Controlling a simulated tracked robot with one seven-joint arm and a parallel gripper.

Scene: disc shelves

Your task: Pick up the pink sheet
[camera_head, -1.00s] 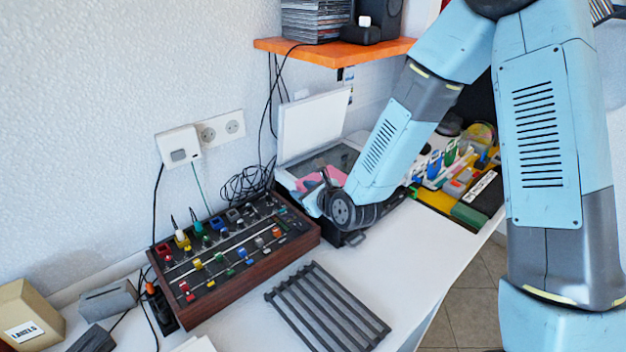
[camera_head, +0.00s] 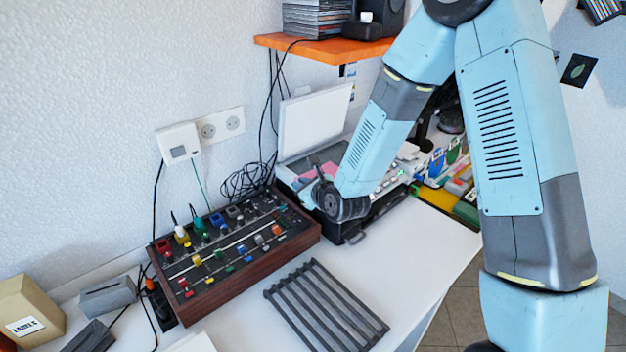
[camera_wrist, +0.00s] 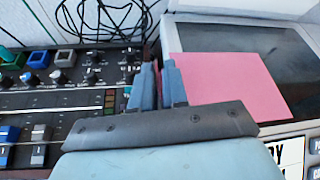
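The pink sheet (camera_wrist: 232,84) lies flat on the dark glass of an open scanner (camera_wrist: 245,28) in the wrist view. In the head view the pink sheet (camera_head: 307,172) is partly covered by my wrist. My gripper (camera_wrist: 156,68) has its two blue-grey fingers a little apart, with a narrow gap and no sheet visible between them. The right finger overlaps the sheet's left edge in the picture; the left finger is over the gap beside the mixer. I cannot tell whether the right finger touches the sheet.
The scanner's white lid (camera_head: 312,122) stands raised at the back. A mixer (camera_head: 235,250) with knobs is left of the scanner, with coiled black cable (camera_head: 248,180) behind it. An orange shelf (camera_head: 325,47) hangs above. A slatted grey rack (camera_head: 325,305) lies in front on the white table.

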